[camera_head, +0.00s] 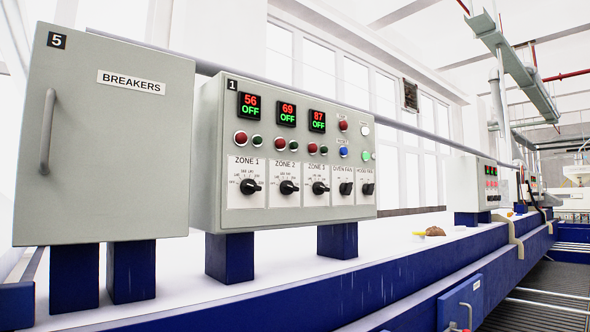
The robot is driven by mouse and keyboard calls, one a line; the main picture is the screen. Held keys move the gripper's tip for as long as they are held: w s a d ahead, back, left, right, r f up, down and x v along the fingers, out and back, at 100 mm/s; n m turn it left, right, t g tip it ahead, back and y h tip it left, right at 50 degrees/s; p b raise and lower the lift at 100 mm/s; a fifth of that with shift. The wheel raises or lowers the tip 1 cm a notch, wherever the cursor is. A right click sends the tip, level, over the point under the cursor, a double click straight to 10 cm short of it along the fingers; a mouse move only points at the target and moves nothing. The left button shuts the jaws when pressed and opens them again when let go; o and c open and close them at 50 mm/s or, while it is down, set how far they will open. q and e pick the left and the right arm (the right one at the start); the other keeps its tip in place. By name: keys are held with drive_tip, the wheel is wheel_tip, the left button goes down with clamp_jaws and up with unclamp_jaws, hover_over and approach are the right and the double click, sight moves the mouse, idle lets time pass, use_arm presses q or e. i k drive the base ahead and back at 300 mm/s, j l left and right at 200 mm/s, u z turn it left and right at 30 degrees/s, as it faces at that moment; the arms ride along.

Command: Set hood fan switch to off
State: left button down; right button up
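The hood fan switch (368,189) is a black knob at the right end of the bottom row on the grey control panel (212,150) marked 1. Its label reads roughly "HOOD FAN". The knob looks close to upright, but its exact setting is too small to read. The similar oven fan switch (346,189) sits just left of it. Neither of my grippers shows in the head view.
A closed grey breakers cabinet (110,195) with a handle stands at the left. Zone 1, 2 and 3 dials (289,187) fill the panel's lower left. A blue beam (330,300) runs below the panel. A second panel (478,184) stands farther right.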

sight(368, 189)
drive_tip(key=l+u, duration=0.15)
drive_tip(key=u, duration=0.25)
drive_tip(key=i+l+u, duration=0.1)
drive_tip(key=u, duration=0.3)
drive_tip(key=l+u, duration=0.2)
drive_tip(key=u, duration=0.2)
drive_tip(key=l+u, duration=0.25)
drive_tip(key=l, duration=0.2)
drive_tip(key=k+l+u, duration=0.25)
drive_tip(key=l, duration=0.15)
drive_tip(key=l+u, duration=0.1)
drive_tip(key=l, duration=0.35)
drive_tip(key=k+l+u, duration=0.1)
drive_tip(key=l, duration=0.35)
